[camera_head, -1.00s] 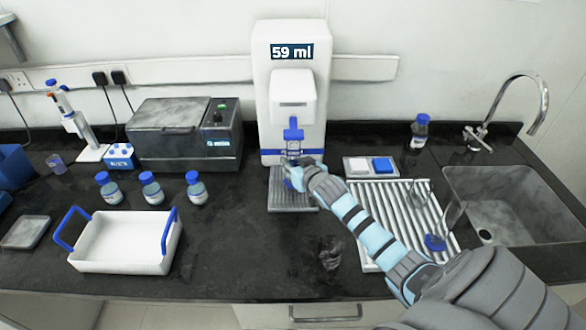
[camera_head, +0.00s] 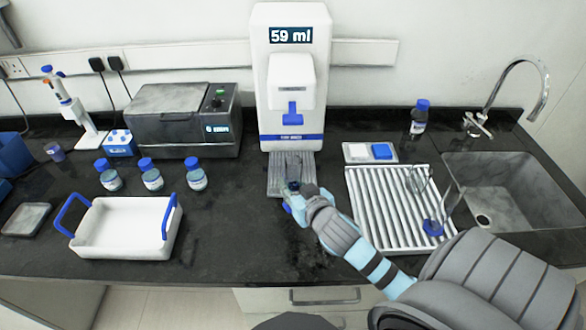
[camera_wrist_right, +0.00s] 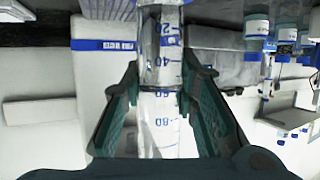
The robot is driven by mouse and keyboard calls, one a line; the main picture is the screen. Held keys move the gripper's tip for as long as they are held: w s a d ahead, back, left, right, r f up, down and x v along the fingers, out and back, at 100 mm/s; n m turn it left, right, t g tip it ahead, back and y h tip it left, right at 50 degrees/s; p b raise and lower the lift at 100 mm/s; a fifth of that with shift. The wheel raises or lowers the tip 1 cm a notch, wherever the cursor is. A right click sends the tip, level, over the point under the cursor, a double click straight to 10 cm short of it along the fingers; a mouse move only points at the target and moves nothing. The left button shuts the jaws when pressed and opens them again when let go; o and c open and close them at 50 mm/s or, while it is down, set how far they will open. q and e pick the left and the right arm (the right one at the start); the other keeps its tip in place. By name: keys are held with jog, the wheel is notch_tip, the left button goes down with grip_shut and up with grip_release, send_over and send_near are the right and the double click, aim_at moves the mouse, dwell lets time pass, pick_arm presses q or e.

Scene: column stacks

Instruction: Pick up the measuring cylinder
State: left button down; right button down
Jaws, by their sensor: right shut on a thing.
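The measuring cylinder (camera_wrist_right: 160,105) is clear, with blue graduation marks, and fills the middle of the right wrist view. My right gripper (camera_wrist_right: 160,88) is shut on it, with one dark finger on each side. In the head view my right gripper (camera_head: 297,192) is in front of the white dispenser (camera_head: 291,75), near the front of its grey grate (camera_head: 279,180). The cylinder there is small and mostly hidden by the gripper. It is clear of the blue nozzle. The dispenser's display reads 59 ml. My left gripper is not in view.
A draining rack (camera_head: 378,215) with glassware and the sink (camera_head: 510,195) are to the right. A white tray (camera_head: 122,248) with blue handles and several blue-capped bottles (camera_head: 152,178) are to the left. The counter between tray and rack looks mostly free.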

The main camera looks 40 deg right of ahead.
jog(key=shift+s+a, duration=0.5)
jog(key=shift+s, duration=0.15)
jog(key=shift+s+a, duration=0.45)
jog(key=shift+s, duration=0.2)
